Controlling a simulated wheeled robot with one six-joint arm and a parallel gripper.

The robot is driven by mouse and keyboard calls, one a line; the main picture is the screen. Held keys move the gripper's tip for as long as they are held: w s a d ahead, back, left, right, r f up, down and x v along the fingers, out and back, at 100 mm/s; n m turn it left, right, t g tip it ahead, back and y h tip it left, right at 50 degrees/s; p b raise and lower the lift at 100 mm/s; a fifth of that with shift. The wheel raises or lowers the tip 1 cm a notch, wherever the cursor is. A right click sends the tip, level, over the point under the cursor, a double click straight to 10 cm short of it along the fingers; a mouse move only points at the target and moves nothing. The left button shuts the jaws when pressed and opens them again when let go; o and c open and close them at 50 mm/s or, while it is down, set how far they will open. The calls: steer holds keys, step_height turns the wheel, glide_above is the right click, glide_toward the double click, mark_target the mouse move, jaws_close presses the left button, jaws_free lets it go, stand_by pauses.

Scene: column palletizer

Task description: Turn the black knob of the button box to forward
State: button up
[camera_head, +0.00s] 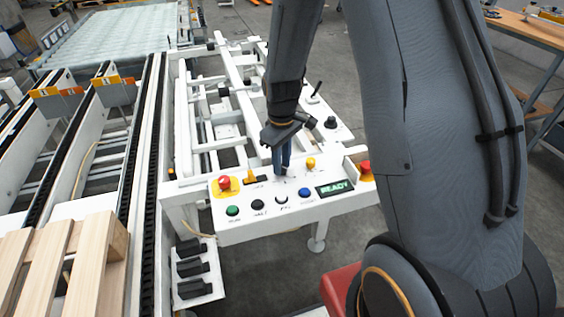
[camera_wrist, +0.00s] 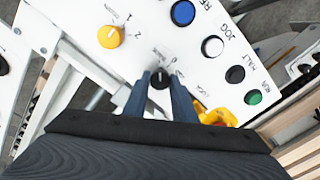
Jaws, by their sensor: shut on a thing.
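The button box (camera_head: 238,230) is a white panel in the middle of the head view; its white face (camera_wrist: 135,55) fills much of the wrist view. The black knob (camera_wrist: 159,79) sits between the two blue-grey fingertips of my gripper (camera_wrist: 160,90), which is shut on it. Small printed marks lie around the knob, partly hidden by the fingers. I cannot read which position the knob points to. In the head view my gripper (camera_head: 282,165) points down at the panel and its fingers mostly hide the knob.
Close by are a yellow knob (camera_head: 310,163), a red emergency button (camera_head: 224,183) on yellow, and green, black, white and blue buttons (camera_head: 306,193). A READY display (camera_head: 335,188) and another red button (camera_head: 365,168) are at the right. A conveyor and a wooden pallet (camera_head: 70,265) lie left.

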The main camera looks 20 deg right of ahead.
steer(key=m+p, duration=0.1)
steer(key=m, duration=0.3)
steer(key=shift+r, duration=0.1)
steer(key=m+p, duration=0.1)
steer(key=m, duration=0.3)
steer(key=m+p, duration=0.1)
steer(key=m, duration=0.4)
steer(key=shift+m, duration=1.9)
steer(key=o, duration=1)
steer(key=shift+o, duration=0.2)
